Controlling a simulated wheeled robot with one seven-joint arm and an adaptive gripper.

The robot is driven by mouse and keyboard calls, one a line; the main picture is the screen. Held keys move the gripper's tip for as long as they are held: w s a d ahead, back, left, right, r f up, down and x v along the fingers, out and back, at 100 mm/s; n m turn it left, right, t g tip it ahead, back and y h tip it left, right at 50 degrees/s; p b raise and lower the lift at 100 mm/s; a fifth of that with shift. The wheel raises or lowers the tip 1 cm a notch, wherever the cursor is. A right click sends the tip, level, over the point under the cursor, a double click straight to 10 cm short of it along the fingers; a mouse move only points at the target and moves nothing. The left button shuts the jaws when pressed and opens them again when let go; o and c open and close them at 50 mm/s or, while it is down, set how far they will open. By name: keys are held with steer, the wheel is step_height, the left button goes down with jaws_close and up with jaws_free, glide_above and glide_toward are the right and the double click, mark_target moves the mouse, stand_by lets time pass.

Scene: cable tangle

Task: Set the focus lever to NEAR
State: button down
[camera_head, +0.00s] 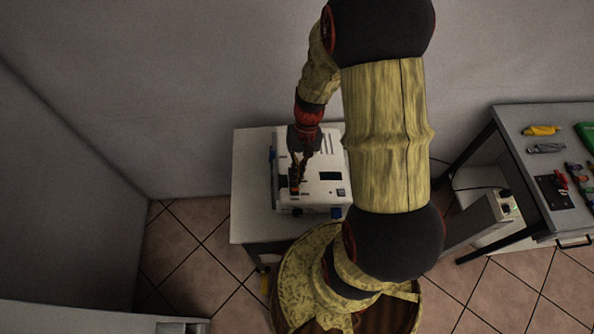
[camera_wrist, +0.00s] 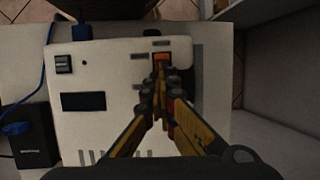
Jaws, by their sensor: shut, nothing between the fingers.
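A white boxy device (camera_wrist: 105,65) sits on a pale table and also shows in the head view (camera_head: 325,188). A small orange piece (camera_wrist: 161,57), which looks like the focus lever, is on its top near the far edge in the wrist view. Small grey labels lie around it, too blurred to read, so I cannot tell its setting. My gripper (camera_wrist: 160,69) is shut and empty, its fingertips right at the near side of the orange piece. I cannot tell whether they touch it. In the head view my gripper (camera_head: 296,184) is over the device's left part.
The device also has a dark display (camera_wrist: 83,101), a black switch (camera_wrist: 63,63) and a blue plug (camera_wrist: 82,32). A black box (camera_wrist: 34,142) with a blue cable stands beside it. In the head view, a workbench (camera_head: 520,122) with tools is at the right.

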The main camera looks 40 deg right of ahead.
steer(key=shift+s+a+f, duration=0.15)
steer(key=shift+s, duration=0.1)
steer(key=shift+w, duration=0.15)
steer(key=shift+w+d, duration=0.5)
steer(key=shift+w, duration=0.05)
steer(key=v, duration=1.1)
steer(key=shift+r, duration=0.4)
steer(key=shift+d, duration=0.1)
